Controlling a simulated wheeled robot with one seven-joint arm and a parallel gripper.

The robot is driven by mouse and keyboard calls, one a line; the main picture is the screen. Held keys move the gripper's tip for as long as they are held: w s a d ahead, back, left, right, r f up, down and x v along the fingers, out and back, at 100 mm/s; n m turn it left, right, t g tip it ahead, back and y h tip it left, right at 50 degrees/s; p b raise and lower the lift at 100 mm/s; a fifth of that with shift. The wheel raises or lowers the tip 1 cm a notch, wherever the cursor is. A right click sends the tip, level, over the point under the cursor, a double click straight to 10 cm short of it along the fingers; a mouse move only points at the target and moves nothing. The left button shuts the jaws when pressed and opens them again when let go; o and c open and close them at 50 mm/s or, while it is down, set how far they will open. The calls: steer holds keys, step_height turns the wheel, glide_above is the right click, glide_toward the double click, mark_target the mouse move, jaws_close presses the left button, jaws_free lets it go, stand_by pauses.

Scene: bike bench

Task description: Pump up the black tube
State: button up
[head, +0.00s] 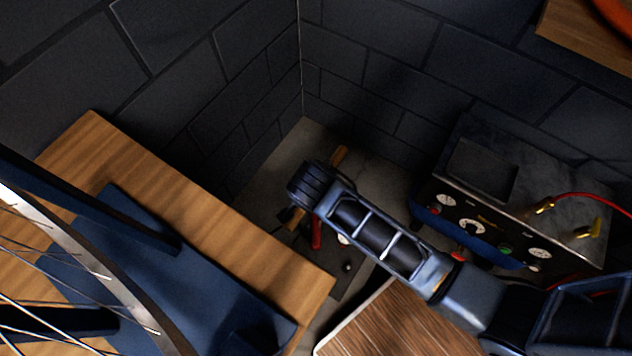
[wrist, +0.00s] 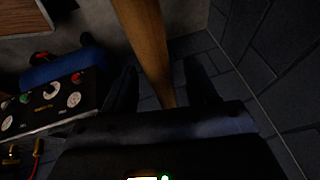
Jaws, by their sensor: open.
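A floor pump's wooden handle (head: 340,156) shows on both sides of my gripper (head: 308,190) in the corner of the room. In the wrist view the handle (wrist: 148,45) runs between the two dark fingers of my gripper (wrist: 160,85). The fingers are apart, with a gap on each side of the wood. Below my arm, a red part (head: 316,234) and a dark base plate (head: 347,275) show; most of the pump is hidden. I cannot make out a black tube in either view.
A bench with a blue mat (head: 120,270) and a spoked wheel (head: 95,260) stands at the left. A box with gauges (head: 475,225) and a red hose (head: 580,197) stands at the right. A wooden top (head: 390,325) is below my arm. Dark block walls close in the corner.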

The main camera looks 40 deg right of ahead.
steer(key=shift+x, duration=1.45)
